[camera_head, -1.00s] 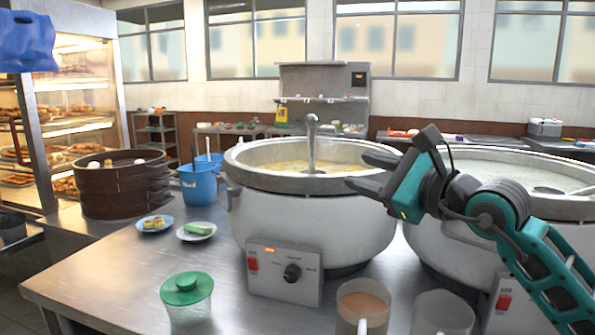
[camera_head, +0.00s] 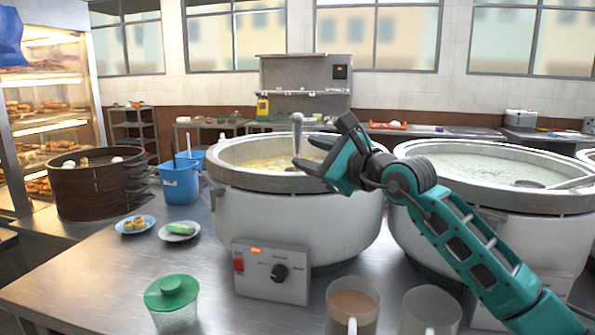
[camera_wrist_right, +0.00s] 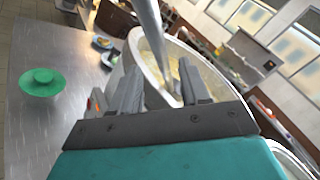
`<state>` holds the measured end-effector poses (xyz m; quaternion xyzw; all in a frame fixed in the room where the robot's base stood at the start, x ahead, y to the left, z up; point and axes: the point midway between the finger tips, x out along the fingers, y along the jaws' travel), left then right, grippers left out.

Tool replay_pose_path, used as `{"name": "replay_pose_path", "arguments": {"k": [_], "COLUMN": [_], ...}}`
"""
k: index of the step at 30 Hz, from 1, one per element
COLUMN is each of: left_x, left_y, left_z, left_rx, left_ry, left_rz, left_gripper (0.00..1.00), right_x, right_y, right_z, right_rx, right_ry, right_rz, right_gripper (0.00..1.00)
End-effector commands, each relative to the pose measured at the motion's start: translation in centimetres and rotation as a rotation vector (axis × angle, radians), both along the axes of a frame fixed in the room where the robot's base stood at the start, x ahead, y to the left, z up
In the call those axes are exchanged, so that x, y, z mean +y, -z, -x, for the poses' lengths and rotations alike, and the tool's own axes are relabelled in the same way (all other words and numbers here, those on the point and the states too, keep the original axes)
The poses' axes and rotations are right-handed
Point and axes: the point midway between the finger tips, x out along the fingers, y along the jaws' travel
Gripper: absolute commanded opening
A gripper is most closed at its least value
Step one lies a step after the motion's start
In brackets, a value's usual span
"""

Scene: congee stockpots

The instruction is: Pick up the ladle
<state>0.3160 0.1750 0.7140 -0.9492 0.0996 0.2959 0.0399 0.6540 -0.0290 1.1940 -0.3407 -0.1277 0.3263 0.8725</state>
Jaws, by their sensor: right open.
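A metal ladle (camera_head: 297,132) stands upright in the left stockpot (camera_head: 290,215), its bowl hidden below the rim. Its handle also shows in the right wrist view (camera_wrist_right: 150,35), running down between my two fingers as seen there. My right gripper (camera_head: 307,152) is open over the left pot, with its fingertips close to the handle. I cannot tell whether a finger touches it. My left gripper is not in view.
A right stockpot (camera_head: 490,225) with another utensil (camera_head: 570,183) stands under my right arm. Mugs (camera_head: 352,305) and a green-lidded cup (camera_head: 172,300) are in front. A blue bucket (camera_head: 180,183), small plates (camera_head: 135,225) and a steamer (camera_head: 97,185) are at left. The left front counter is mostly clear.

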Motion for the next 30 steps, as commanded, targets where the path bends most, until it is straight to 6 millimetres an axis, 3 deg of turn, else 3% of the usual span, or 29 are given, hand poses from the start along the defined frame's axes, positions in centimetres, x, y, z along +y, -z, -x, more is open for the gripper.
{"name": "replay_pose_path", "arguments": {"k": [10, 20, 30], "left_x": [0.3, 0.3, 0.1], "left_y": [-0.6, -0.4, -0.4], "left_z": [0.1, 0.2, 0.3], "left_rx": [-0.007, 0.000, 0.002], "left_ry": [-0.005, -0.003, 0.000], "left_rz": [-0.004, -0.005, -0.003], "left_gripper": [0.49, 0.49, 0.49], "right_x": [2.5, 2.8, 2.8], "right_y": [-0.5, -0.4, -0.4], "right_z": [-3.1, -3.5, -3.5], "right_rx": [0.002, 0.001, 0.001], "right_ry": [-0.001, 0.000, 0.000], "right_rz": [-0.001, -0.001, -0.001], "right_gripper": [0.46, 0.46, 0.14]}}
